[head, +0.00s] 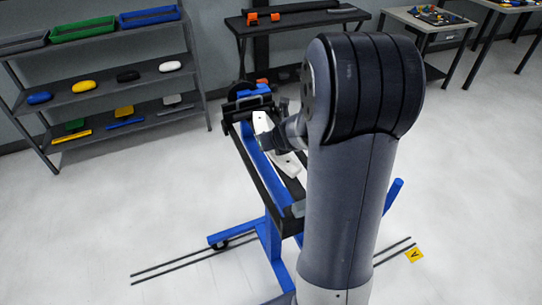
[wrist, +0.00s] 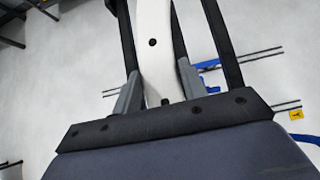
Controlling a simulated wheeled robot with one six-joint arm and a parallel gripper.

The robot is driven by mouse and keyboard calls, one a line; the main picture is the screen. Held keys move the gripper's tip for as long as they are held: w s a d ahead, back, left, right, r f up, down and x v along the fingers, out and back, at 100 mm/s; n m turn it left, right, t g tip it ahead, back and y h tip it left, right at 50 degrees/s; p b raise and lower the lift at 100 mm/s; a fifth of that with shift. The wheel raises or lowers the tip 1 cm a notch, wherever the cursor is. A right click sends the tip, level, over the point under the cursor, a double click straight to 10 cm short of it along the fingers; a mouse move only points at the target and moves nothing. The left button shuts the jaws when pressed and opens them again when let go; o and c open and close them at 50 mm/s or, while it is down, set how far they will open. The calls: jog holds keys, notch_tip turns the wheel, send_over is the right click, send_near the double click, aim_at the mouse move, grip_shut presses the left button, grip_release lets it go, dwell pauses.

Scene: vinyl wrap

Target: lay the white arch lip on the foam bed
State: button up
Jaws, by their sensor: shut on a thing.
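The white arch lip (wrist: 153,42) is a long, slightly curved white strip with dark holes. My gripper (wrist: 158,88) is shut on it, with one grey finger on each side in the wrist view. In the head view the lip (head: 288,165) shows at both sides of my gripper (head: 277,142), over a blue stand with black bars. These dark bars, one (head: 262,178) on the near left side, look like the foam bed; they also run on both sides of the lip in the wrist view (wrist: 222,40). My arm hides part of the stand. I cannot tell whether the lip touches the bars.
The blue wheeled stand (head: 272,245) stands on a pale floor with dark floor lines. A yellow marker (head: 414,255) lies at right. A shelf (head: 95,95) with coloured blocks and bins is at left. A dark bench (head: 300,22) is behind. Floor at front left is clear.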

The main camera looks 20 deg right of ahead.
jog(key=shift+f+b, duration=1.5)
jog(key=shift+f, duration=0.45)
jog(key=shift+f, duration=0.2)
jog(key=o, duration=1.2)
jog(key=shift+r, duration=0.15)
jog(key=shift+s+r, duration=0.1)
jog(key=shift+r, duration=0.2)
jog(key=p+v, duration=0.4)
jog(key=v, duration=0.6)
jog(key=shift+s+r+p, duration=0.2)
jog(key=shift+r+p, duration=0.05)
jog(key=shift+p, duration=0.15)
jog(key=shift+s+r, duration=0.2)
jog(key=shift+s, duration=0.2)
